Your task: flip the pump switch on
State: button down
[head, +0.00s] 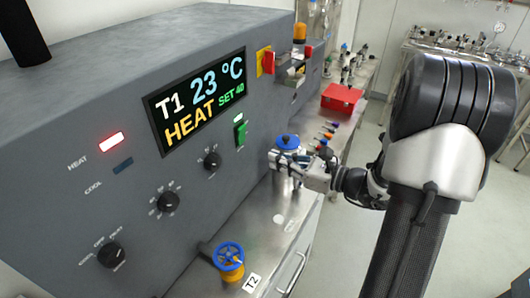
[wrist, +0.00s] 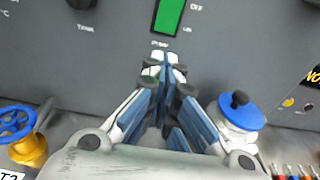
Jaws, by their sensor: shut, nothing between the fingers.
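The pump switch is a green rocker (head: 241,133) on the grey panel, right of the display, with a lit green lamp (head: 238,118) above it. In the wrist view the green rocker (wrist: 168,17) is cut by the top edge, with an OFF mark at its upper right and another mark lower down. My gripper (head: 272,160) is shut and empty, to the right of and below the switch in the head view. In the wrist view its fingertips (wrist: 166,62) sit just below the switch and its label. I cannot tell whether they touch the panel.
A blue-lidded vessel (wrist: 240,110) stands close right of my fingers. A yellow valve with a blue handwheel (head: 229,256) stands on the bench. The display (head: 199,98) reads T1 23 °C, HEAT, SET 40. Knobs (head: 212,160) line the panel. A red box (head: 341,98) lies farther back.

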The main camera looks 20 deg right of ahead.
jog(key=shift+s+d+f+p, duration=0.1)
jog(key=shift+s+d+f, duration=0.1)
jog(key=shift+s+d, duration=0.45)
jog(key=shift+s+d+f+p, duration=0.15)
jog(key=shift+s+d, duration=0.25)
jog(key=shift+s, duration=0.4)
jog(key=shift+s+d+f+p, duration=0.1)
jog(key=shift+s+d+f, duration=0.1)
jog(key=shift+s+d, duration=0.45)
jog(key=shift+s+a, duration=0.1)
jog(key=shift+s, duration=0.05)
